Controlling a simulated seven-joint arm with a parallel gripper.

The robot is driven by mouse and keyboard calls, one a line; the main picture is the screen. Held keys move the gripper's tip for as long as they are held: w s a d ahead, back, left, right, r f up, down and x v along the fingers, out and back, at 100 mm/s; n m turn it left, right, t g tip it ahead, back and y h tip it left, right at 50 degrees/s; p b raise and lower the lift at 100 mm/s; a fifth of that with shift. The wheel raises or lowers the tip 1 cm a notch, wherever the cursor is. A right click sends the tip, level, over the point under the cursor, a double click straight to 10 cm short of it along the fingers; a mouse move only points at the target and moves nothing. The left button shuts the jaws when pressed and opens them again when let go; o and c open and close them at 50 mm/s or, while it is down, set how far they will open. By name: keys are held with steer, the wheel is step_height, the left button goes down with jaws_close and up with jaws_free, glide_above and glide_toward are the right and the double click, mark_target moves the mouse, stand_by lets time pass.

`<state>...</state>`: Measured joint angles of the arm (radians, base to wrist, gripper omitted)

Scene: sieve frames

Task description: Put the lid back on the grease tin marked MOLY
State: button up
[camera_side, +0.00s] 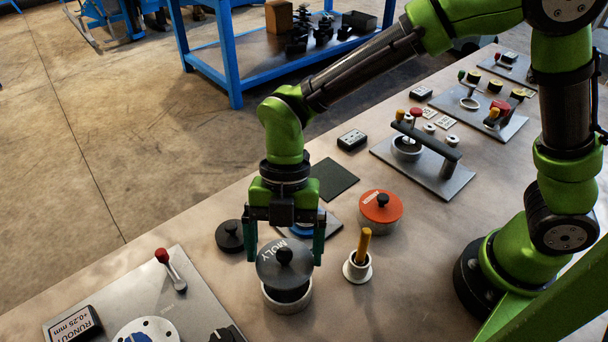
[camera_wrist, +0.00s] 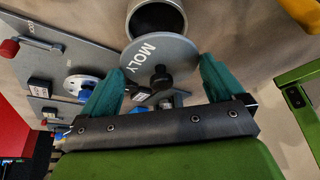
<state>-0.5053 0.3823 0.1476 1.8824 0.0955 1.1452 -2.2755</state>
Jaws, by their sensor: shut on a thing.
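The grey round lid marked MOLY (camera_side: 268,268) with a black knob is between the two teal fingers of my gripper (camera_side: 285,260), which is shut on it across its rim. In the side view it hangs tilted, its top face toward the camera, over the back part of the grey tin (camera_side: 287,304). The tin stands upright on the bench, its dark mouth partly uncovered. In the wrist view the lid (camera_wrist: 150,62) sits between the fingers, and the open tin (camera_wrist: 184,18) shows beyond its edge. Whether lid and tin touch is unclear.
A cup (camera_side: 357,272) with a yellow-handled tool stands close right of the tin. A red-lidded tin (camera_side: 380,206) is behind it. A black knobbed lid (camera_side: 230,238) lies left of my gripper. A runout panel (camera_side: 200,290) with a red-knobbed lever is at front left.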

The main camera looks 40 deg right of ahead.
steer(key=shift+f, duration=2.65)
steer(key=shift+f, duration=0.15)
steer(key=o, duration=0.6)
steer(key=shift+o, duration=0.2)
steer(key=shift+r, duration=3.5)
steer(key=shift+c, duration=0.2)
jaws_close()
